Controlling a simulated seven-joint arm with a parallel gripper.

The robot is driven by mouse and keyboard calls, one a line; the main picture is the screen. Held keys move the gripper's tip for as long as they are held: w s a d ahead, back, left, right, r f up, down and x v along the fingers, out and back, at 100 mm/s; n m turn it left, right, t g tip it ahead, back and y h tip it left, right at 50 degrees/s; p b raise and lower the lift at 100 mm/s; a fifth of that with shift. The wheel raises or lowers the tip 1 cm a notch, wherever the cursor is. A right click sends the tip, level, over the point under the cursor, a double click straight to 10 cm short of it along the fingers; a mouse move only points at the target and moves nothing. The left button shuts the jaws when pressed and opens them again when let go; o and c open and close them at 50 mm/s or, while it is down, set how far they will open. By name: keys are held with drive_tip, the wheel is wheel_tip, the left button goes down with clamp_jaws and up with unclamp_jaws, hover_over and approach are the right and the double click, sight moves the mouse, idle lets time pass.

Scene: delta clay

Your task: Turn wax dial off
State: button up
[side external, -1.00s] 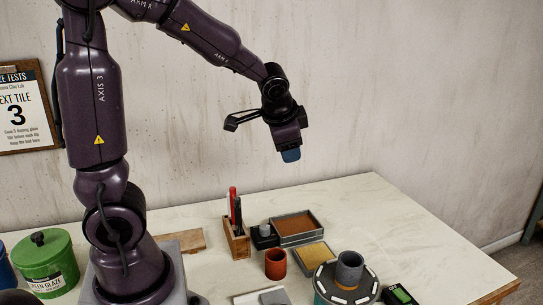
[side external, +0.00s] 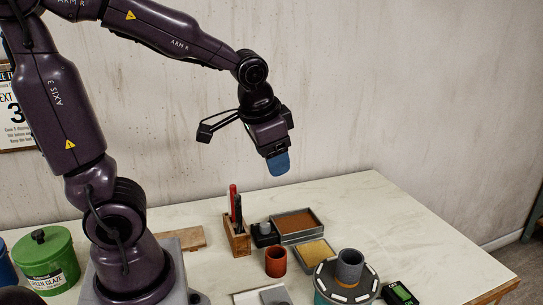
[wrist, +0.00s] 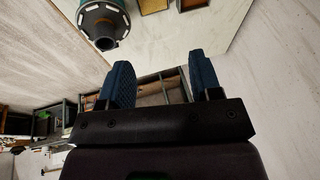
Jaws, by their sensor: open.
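A small black box with a grey knob (side external: 264,231) stands on the table in the side external view, beside the pen block and the trays. It may be the wax dial, but I see no label, and its setting is too small to tell. My gripper (side external: 279,164) is high above the table, well above and behind the box, and touches nothing. In the wrist view my gripper (wrist: 163,82) shows two blue fingers spread apart with nothing between them. I cannot make out the black box in the wrist view.
A brown-filled tray (side external: 297,224) and a yellow-filled tray (side external: 313,252) sit beside the box. A wooden block (side external: 237,238) holds upright pens. The right tabletop is clear.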

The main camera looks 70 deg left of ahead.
drive_tip(key=w+a+f+m+t+y, duration=0.1)
drive_tip(key=w+a+f+m+y, duration=0.25)
drive_tip(key=a+m, duration=0.35)
drive_tip(key=w+a+f+m+y, duration=0.2)
drive_tip(key=w+a+f+m, duration=0.35)
drive_tip(key=a, duration=0.45)
drive_tip(key=m+g+h, duration=0.4)
drive_tip(key=m+h, duration=0.3)
drive_tip(key=m, duration=1.5)
approach(265, 225)
drive_tip(key=f, duration=0.9)
drive_tip(key=shift+a+f, duration=0.25)
drive_tip(key=shift+a, duration=0.05)
